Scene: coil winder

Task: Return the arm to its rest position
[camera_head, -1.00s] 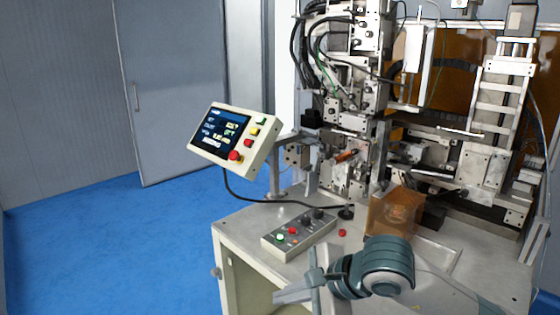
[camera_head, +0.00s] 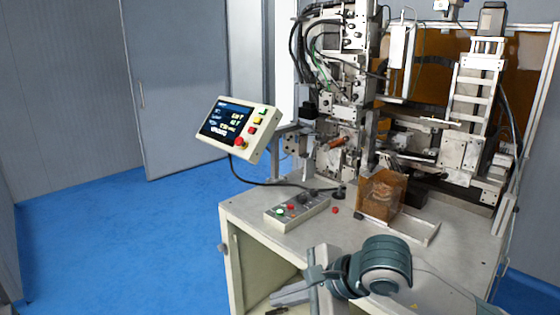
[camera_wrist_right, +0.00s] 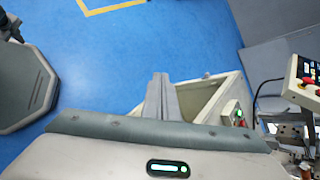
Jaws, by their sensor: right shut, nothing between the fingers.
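My right gripper (camera_head: 285,298) is at the bottom middle of the head view, in front of the white machine table (camera_head: 245,212). Its grey fingers point left and hold nothing. In the right wrist view the fingers (camera_wrist_right: 160,97) lie together, shut and empty, over the blue floor beside the table's open cabinet. The green-grey right wrist and forearm show at the lower right of the head view. My left gripper is not in view.
The coil winder (camera_head: 345,140) stands on the table. A control box (camera_head: 297,207) and an orange transparent box (camera_head: 380,195) are on the tabletop. A tilted touchscreen panel (camera_head: 235,128) overhangs the left side. Blue floor (camera_head: 110,235) is clear at left.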

